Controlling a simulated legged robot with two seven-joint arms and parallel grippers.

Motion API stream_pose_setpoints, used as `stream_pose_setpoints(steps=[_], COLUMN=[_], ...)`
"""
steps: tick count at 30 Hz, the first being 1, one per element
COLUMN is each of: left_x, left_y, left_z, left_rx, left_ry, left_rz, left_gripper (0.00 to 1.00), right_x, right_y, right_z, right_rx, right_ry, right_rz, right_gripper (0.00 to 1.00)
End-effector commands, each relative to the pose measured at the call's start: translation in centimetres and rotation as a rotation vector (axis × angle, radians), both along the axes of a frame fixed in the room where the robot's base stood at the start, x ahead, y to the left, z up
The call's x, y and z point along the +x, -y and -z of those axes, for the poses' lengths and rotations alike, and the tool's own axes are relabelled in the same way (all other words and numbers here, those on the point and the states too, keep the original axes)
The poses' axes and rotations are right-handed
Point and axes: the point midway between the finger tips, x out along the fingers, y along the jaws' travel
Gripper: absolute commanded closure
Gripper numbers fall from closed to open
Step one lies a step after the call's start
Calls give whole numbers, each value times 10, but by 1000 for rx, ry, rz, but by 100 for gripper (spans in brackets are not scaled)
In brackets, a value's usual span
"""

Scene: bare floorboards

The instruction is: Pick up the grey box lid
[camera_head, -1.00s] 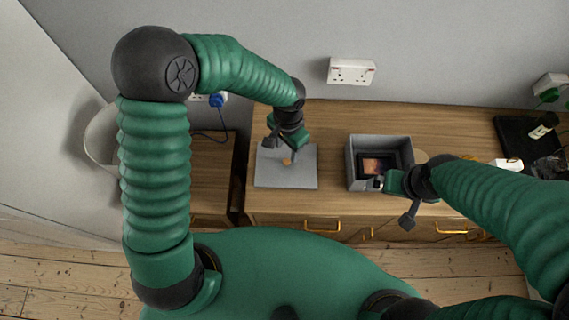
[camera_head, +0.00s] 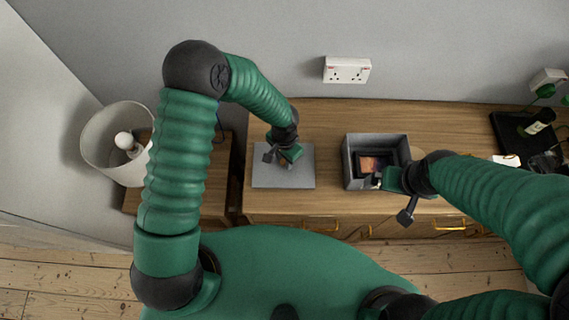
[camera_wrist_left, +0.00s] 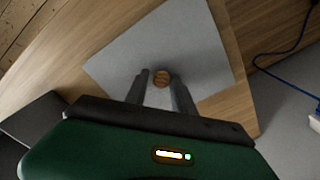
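The grey box lid (camera_head: 297,178) lies flat on the wooden cabinet top, left of the open grey box (camera_head: 349,165). In the left wrist view the lid (camera_wrist_left: 205,45) has a small round wooden knob (camera_wrist_left: 162,78) near its middle. My left gripper (camera_head: 283,162) is over the lid. In the left wrist view its two fingers (camera_wrist_left: 160,85) are apart, with the knob between or just beyond their tips; I cannot tell whether they touch it. My right gripper (camera_head: 378,181) is at the grey box's front right side; its fingers are too small to read.
A framed picture (camera_head: 374,163) lies in the grey box. A black tray (camera_head: 512,137) with small items is at the right. A white lamp (camera_head: 100,150) stands on a lower side table at the left. A wall with a socket (camera_head: 347,70) is behind.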

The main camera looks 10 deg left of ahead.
Motion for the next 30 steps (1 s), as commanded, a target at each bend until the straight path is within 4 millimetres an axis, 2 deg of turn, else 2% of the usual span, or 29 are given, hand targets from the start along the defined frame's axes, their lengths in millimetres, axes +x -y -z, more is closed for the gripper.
stream_pose_setpoints(steps=[1,6,20,23,28,30], left_x=[0,0,1,1,1,-16], left_y=[0,0,-1,-1,0,3], left_z=[0,0,-3,-11,-36,-35], left_rx=[0,1,1,1,-1,2], left_ry=[0,-1,-1,1,3,-3], left_rz=[0,-1,-2,-3,-3,4], left_gripper=[78,100,100,100,100,100], right_x=[0,0,0,0,0,0], right_y=[0,0,0,0,0,0], right_z=[0,0,1,2,6,11], right_rx=[0,0,0,0,0,0], right_ry=[0,0,0,0,0,0], right_rz=[0,0,0,0,0,0], right_gripper=[0,0,0,0,0,0])
